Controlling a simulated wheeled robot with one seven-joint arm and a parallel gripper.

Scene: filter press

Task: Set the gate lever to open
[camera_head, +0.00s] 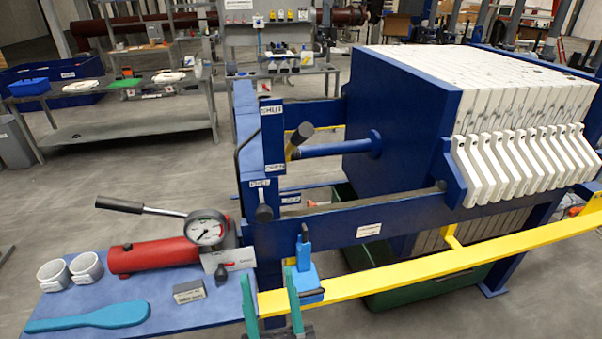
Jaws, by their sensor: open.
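On the blue end frame of the press, a lever with a dark grip (299,137) sticks out to the right, between a white label ending in "HUT" (271,110) and a smaller label below it (275,168) that is hard to read. I cannot tell for sure that this is the gate lever. A second lever with a black knob (264,213) hangs below another small label. A yellow gate bar (400,272) runs across the front, with a bright blue latch (306,278) at its left end. My gripper (271,284) has teal fingers, open and empty, near that latch, well below the dark-gripped lever.
A blue shelf (170,300) at left holds a red hand pump (155,255) with a gauge (207,231), two white cups, a teal scraper (90,318) and a grey block (188,292). White filter plates (520,160) fill the right. A green tray (420,292) lies below.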

